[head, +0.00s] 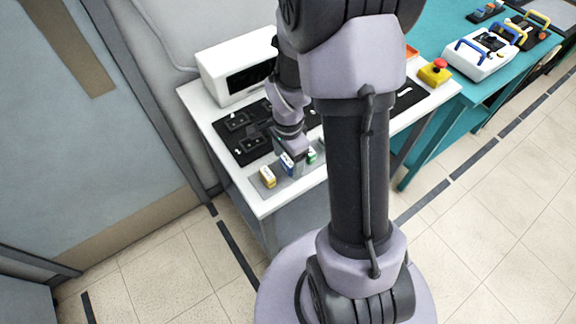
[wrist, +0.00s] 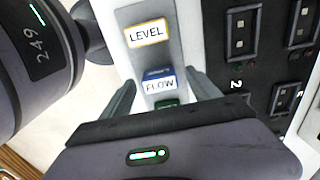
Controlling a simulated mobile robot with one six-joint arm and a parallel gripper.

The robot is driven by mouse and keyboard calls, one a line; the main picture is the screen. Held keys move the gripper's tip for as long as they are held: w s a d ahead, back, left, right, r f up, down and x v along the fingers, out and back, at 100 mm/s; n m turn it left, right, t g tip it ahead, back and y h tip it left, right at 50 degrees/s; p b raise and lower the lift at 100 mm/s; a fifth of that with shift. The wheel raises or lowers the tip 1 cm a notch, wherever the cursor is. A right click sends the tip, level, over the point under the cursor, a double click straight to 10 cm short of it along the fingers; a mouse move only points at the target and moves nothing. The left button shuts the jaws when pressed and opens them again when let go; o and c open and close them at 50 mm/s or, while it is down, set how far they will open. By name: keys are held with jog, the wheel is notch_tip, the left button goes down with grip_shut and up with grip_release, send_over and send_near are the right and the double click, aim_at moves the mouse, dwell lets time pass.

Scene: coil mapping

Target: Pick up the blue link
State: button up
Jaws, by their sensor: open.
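The blue link (wrist: 159,82) has a white label reading FLOW and sits on the grey strip at the table's front edge. It also shows in the head view (head: 287,163), just below my gripper (head: 290,155). In the wrist view my gripper (wrist: 162,95) is open, with one finger on each side of the blue link; I cannot tell whether they touch it. A yellow link (wrist: 147,33) labelled LEVEL lies beyond it. A green link (wrist: 167,104) is nearer and partly hidden by my gripper body.
Black socket panels (wrist: 243,32) lie right of the links in the wrist view. A white box (head: 236,68) stands at the table's back. A yellow box with a red button (head: 435,72) is at the right. A teal bench (head: 436,25) adjoins the white table (head: 262,206).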

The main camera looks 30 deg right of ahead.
jog(key=shift+c, duration=0.2)
jog(key=c, duration=1.4)
jog(key=shift+r, duration=0.15)
jog(key=shift+c, duration=0.2)
